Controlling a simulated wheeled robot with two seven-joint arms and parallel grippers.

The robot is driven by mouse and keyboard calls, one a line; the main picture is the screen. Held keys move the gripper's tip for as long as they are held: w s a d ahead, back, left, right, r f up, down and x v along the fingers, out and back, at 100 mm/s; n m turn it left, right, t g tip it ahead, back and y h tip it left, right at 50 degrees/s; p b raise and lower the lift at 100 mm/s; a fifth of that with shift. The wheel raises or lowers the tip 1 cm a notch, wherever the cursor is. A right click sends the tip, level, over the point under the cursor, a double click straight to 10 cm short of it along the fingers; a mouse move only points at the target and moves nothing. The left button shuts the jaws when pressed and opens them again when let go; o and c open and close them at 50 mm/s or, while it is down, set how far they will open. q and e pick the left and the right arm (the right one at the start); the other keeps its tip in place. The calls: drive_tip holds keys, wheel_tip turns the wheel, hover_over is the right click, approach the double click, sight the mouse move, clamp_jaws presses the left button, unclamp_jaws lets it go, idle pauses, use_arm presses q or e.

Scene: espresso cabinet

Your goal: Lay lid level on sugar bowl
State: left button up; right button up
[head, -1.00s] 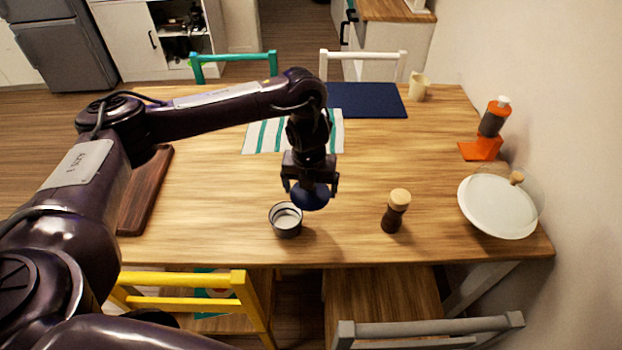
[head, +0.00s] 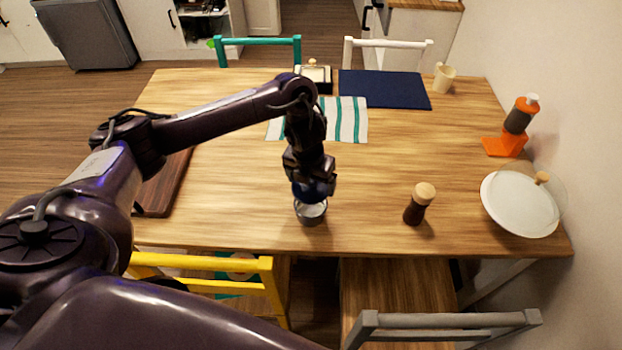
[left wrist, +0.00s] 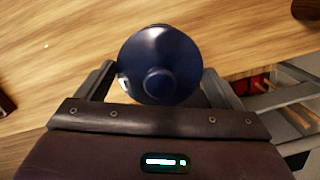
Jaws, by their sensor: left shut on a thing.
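The sugar bowl (head: 311,212) is a small grey open cup on the table near its front edge in the head view. My left gripper (head: 316,190) is just above it and hides part of its rim. The gripper is shut on the dark blue round lid (head: 308,194). In the left wrist view, the lid (left wrist: 160,62) with its round knob lies between the fingers of my left gripper (left wrist: 158,85), and the bowl is hidden. In the head view, I cannot tell whether the lid touches the bowl or is level. My right gripper is not in view.
A brown pepper mill (head: 419,204) stands right of the bowl. A white plate (head: 519,206) and an orange-based bottle (head: 512,128) are farther right. A striped cloth (head: 345,120) and blue mat (head: 385,89) lie behind. A dark board (head: 160,190) is at left. Table between bowl and mill is clear.

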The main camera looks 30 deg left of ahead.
use_arm(q)
drive_tip(key=shift+f, duration=0.15)
drive_tip(key=shift+f+b, duration=2.2)
drive_tip(key=shift+f, duration=0.4)
drive_tip(key=shift+f+b, duration=0.3)
drive_tip(key=shift+f, duration=0.05)
idle(0.4)
drive_tip(key=shift+f+b, duration=0.35)
drive_tip(key=shift+f, duration=0.1)
idle(1.3)
drive_tip(key=o, duration=0.8)
drive_tip(key=shift+c, duration=0.2)
drive_tip(key=shift+r, duration=0.15)
